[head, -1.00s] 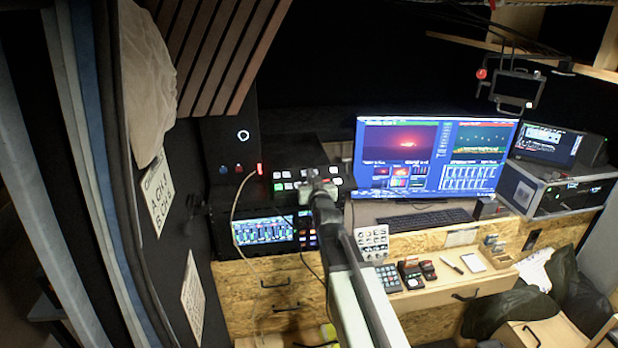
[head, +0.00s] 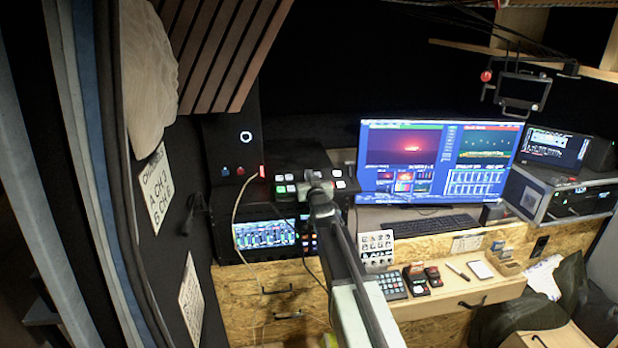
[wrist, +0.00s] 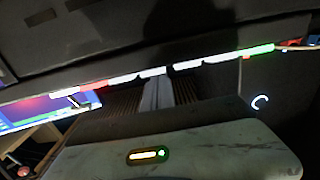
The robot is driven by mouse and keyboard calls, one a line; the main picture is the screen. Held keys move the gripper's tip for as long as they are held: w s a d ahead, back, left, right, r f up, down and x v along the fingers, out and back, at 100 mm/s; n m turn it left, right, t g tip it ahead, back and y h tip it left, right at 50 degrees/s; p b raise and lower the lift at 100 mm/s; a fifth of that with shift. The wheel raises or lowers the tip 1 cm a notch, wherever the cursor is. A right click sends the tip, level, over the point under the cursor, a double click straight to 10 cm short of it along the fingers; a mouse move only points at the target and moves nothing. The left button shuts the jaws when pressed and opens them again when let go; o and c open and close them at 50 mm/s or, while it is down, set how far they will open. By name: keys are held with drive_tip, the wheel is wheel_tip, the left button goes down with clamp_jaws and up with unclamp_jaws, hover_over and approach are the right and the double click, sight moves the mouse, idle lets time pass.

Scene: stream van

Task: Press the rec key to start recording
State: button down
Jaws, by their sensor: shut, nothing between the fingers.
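A dark key panel (head: 291,178) with lit green and white keys stands on the left equipment stack in the head view. My gripper (head: 317,178) is at the panel, in front of its middle keys and partly covering them. In the wrist view the shut fingers (wrist: 157,92) reach up to a row of lit keys (wrist: 152,72), white with a green one at the right end and red spots between. No label is readable, so I cannot tell which key is rec. I cannot tell whether the fingertips touch a key.
A large monitor (head: 436,160) stands right of the panel, with a keyboard (head: 420,225) below it. A mixer screen (head: 264,233) is under the panel, with a cable hanging beside it. Small devices (head: 416,279) lie on the lower wooden shelf. A frame hangs at upper right.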

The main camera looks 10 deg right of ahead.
drive_tip(key=shift+w+f+b, duration=0.15)
drive_tip(key=shift+f+b, duration=0.65)
drive_tip(key=shift+b, duration=0.05)
drive_tip(key=r+p, duration=0.3)
drive_tip(key=s+r+p, duration=0.1)
drive_tip(key=r+p, duration=0.1)
drive_tip(key=shift+d, duration=0.35)
drive_tip(key=s, duration=1)
drive_tip(key=shift+s+a+f+b, duration=0.25)
drive_tip(key=shift+a+f+b, duration=0.05)
drive_tip(key=shift+a+b, duration=0.05)
